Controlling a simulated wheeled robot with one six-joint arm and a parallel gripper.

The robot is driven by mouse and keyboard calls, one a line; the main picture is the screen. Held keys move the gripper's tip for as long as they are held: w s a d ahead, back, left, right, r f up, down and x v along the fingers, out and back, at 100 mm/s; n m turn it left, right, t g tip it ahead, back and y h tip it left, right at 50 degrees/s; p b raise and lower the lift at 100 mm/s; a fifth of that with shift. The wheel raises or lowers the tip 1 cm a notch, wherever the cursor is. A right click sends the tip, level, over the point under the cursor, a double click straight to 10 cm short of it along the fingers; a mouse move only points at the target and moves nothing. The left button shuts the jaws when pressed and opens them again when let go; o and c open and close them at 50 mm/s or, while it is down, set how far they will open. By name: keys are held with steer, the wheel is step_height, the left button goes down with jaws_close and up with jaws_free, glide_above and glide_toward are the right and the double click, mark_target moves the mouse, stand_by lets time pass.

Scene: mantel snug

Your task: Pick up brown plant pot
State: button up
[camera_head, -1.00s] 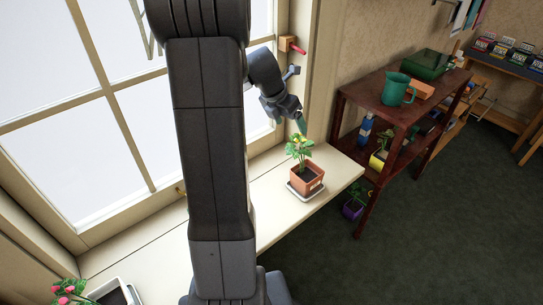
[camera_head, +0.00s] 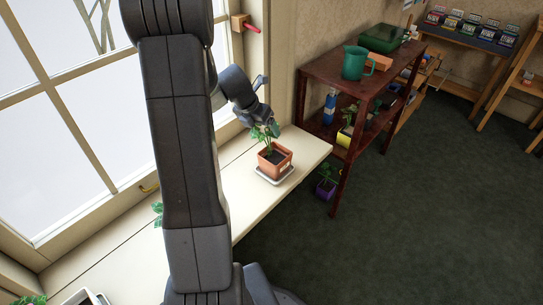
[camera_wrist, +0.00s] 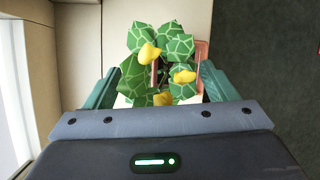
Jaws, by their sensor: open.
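The brown plant pot (camera_head: 275,163) is a square terracotta pot holding a leafy green plant. It stands upright on a white saucer (camera_head: 275,176) on the cream windowsill. My gripper (camera_head: 262,124) is above the pot, at the plant's leaves. In the wrist view my gripper (camera_wrist: 152,88) has its two green fingers spread wide, one on each side of the foliage (camera_wrist: 176,50) with its yellow blooms. Only a strip of the pot's rim (camera_wrist: 202,50) shows there; the leaves hide the rest. I cannot tell whether the fingers touch the leaves.
The windowsill (camera_head: 225,212) runs along the window, with another white planter (camera_head: 80,297) at the near left. A dark red shelf (camera_head: 335,70) right of the sill holds a green jug (camera_head: 356,62) and a potted plant. A purple pot (camera_head: 325,188) stands on the floor.

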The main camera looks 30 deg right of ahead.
steer(key=shift+x, duration=0.9)
steer(key=shift+w, duration=0.1)
steer(key=shift+r, duration=0.1)
jaws_close()
